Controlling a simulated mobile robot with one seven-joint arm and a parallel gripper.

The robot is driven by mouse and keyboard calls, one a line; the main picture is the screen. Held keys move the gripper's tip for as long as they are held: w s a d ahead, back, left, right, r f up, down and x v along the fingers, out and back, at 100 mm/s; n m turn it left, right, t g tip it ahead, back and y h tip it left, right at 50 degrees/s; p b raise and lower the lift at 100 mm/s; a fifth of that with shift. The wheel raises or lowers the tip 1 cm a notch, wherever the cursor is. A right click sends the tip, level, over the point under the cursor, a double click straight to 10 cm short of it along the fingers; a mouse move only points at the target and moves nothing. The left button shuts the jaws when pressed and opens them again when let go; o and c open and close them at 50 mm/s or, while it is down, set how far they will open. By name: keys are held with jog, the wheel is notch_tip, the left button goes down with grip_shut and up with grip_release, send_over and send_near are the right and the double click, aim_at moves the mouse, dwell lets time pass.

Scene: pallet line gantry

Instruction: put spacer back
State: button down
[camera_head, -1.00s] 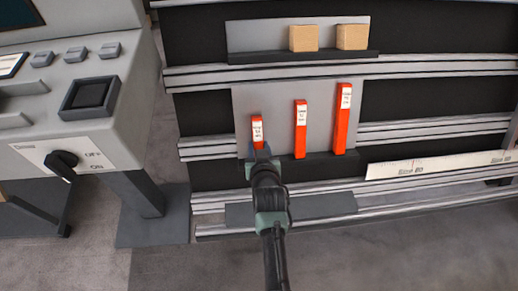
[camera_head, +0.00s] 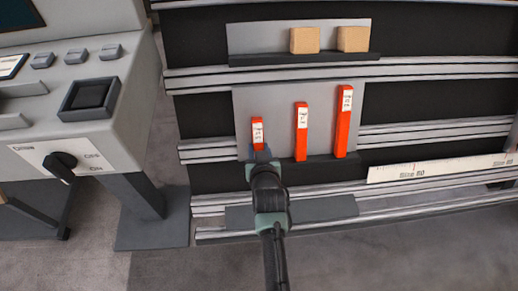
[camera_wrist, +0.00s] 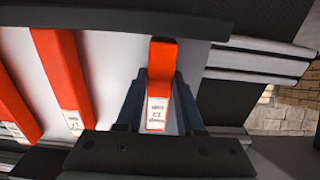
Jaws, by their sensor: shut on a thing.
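Three orange spacers with white labels stand upright against a grey back panel (camera_head: 275,110) on a dark ledge (camera_head: 318,167). The shortest spacer (camera_head: 257,128) is at the left, a middle one (camera_head: 301,130) beside it, and the tallest (camera_head: 343,120) at the right. My gripper (camera_head: 260,155) is at the lower part of the shortest spacer. In the wrist view my gripper (camera_wrist: 158,108) has a finger on each side of this labelled spacer (camera_wrist: 161,60) and is shut on it. Its lower end is hidden by my gripper.
Two tan blocks (camera_head: 304,40) sit on a shelf (camera_head: 300,58) above. A grey control console (camera_head: 105,150) with a black knob (camera_head: 62,162) stands at the left. A cream ruler-like strip (camera_head: 430,168) lies along a rail at the right.

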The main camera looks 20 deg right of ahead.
jog(key=shift+s+f, duration=0.1)
jog(key=shift+f, duration=0.15)
dwell(0.4)
jog(key=shift+c, duration=2.2)
grip_release()
jog(key=shift+s, duration=0.1)
jog(key=p+v, duration=0.4)
jog(key=v, duration=0.8)
jog(key=shift+s+a+r+p, duration=0.15)
jog(key=shift+s+r+p, duration=0.1)
jog(key=shift+s+p, duration=0.1)
